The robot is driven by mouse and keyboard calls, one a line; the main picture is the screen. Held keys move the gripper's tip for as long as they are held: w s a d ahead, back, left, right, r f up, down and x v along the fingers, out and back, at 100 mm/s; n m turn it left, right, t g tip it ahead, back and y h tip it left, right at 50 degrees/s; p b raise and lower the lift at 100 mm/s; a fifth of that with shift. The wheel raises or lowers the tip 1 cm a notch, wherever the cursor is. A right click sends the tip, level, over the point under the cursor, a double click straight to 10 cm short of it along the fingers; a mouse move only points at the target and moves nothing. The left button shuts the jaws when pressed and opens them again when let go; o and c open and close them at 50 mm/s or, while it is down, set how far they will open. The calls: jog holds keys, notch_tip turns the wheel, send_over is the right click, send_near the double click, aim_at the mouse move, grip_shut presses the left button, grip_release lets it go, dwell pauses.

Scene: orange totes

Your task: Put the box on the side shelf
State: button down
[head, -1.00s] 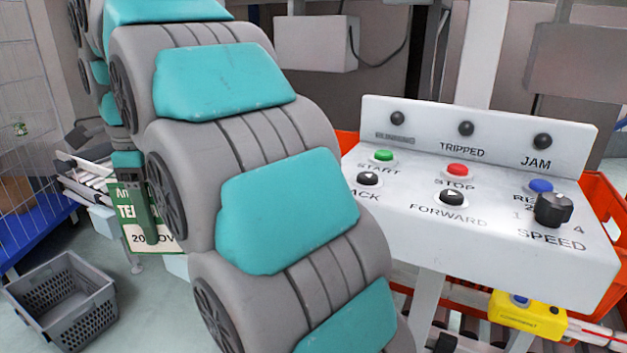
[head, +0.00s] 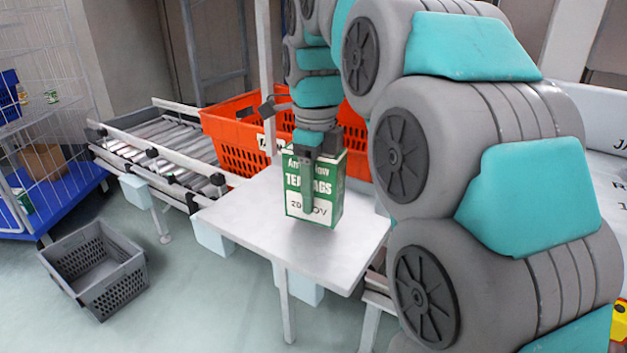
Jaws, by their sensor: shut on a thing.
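The box (head: 328,203) is a green and white carton lettered as tea bags. It stands upright at the white side shelf (head: 246,216), a flat plate on legs beside the roller conveyor. Its bottom is at or just above the plate; I cannot tell whether it touches. My gripper (head: 309,190) points down from above and is shut on the box. One finger lies down its lettered front face; the other finger is hidden behind it.
Orange totes (head: 232,124) stand on the conveyor (head: 165,140) behind the shelf. A grey basket (head: 95,270) is on the floor at the left, near a wire cage cart (head: 50,130) with a blue base. The shelf's left and front parts are bare.

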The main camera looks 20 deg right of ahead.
jog(key=shift+f, duration=0.65)
jog(key=shift+f+b, duration=0.4)
jog(key=shift+f, duration=0.15)
jog(key=shift+c, duration=0.4)
grip_release()
